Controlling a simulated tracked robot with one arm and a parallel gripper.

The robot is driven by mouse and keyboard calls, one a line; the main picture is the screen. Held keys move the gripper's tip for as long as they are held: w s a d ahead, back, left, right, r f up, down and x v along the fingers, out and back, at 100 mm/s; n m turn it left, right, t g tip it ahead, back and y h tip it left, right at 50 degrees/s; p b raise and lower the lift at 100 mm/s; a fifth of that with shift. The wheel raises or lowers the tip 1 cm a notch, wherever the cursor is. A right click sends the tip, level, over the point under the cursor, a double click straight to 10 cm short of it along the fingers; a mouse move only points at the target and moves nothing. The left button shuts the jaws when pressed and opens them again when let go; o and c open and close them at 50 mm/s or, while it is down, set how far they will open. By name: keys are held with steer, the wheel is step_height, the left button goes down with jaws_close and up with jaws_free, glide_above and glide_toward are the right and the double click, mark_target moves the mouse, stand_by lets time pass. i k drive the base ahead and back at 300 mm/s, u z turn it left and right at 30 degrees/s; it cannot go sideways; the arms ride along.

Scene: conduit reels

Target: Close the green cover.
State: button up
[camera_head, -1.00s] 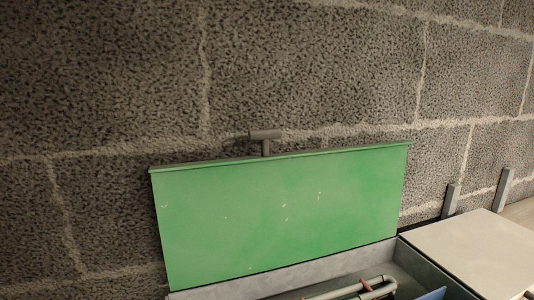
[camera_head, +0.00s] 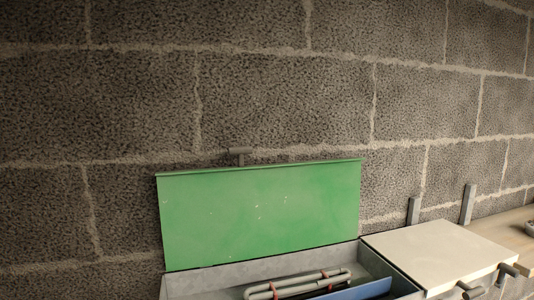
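The green cover (camera_head: 258,215) stands open and nearly upright at the back of a grey metal box (camera_head: 205,284), close to the block wall. My gripper does not show in this view.
Inside the box lie a grey bent pipe piece (camera_head: 300,284) with red bands and something blue (camera_head: 352,291). A box with a closed cream lid (camera_head: 437,254) stands to the right, with grey upright posts (camera_head: 468,204) behind it. A block wall (camera_head: 280,100) fills the background.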

mark_target(212, 216)
steer(key=u, duration=0.05)
steer(key=i, duration=1)
steer(key=z, duration=0.05)
